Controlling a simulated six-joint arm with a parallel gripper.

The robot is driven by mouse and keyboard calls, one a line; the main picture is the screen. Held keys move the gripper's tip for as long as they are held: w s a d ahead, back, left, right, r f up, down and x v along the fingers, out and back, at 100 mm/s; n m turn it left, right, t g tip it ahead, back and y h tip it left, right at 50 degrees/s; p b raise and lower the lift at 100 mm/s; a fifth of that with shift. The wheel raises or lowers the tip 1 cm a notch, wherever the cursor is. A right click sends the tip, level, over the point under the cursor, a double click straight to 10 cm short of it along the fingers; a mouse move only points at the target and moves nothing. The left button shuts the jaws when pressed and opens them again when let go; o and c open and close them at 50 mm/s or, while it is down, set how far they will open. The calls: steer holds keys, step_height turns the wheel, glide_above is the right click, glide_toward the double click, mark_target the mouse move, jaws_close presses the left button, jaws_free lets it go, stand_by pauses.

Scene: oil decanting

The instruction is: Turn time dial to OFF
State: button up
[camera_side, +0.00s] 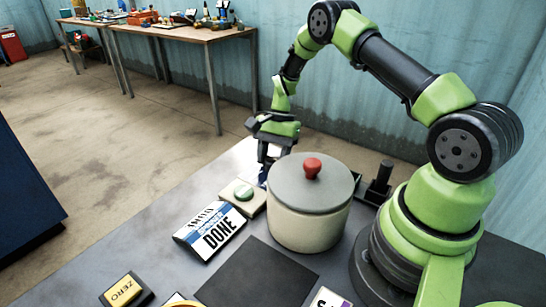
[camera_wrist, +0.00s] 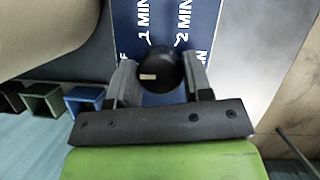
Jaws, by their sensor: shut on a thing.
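The time dial (camera_wrist: 160,70) is a round black knob with a small pale mark left of its middle. It stands on a blue panel (camera_wrist: 208,20) with white lettering, "1 MIN" and "2 MIN" above it and partly hidden letters at left and right. My gripper (camera_wrist: 160,80) is shut on the dial, one finger at each side, in the wrist view.
A cream pot (camera_side: 308,228) with a grey lid and red knob stands close in front of my gripper. A "ZERO" button (camera_side: 123,290) lies at the front.

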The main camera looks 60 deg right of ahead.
steer(key=o, duration=0.9)
steer(key=v, duration=1)
steer(key=shift+s, duration=0.1)
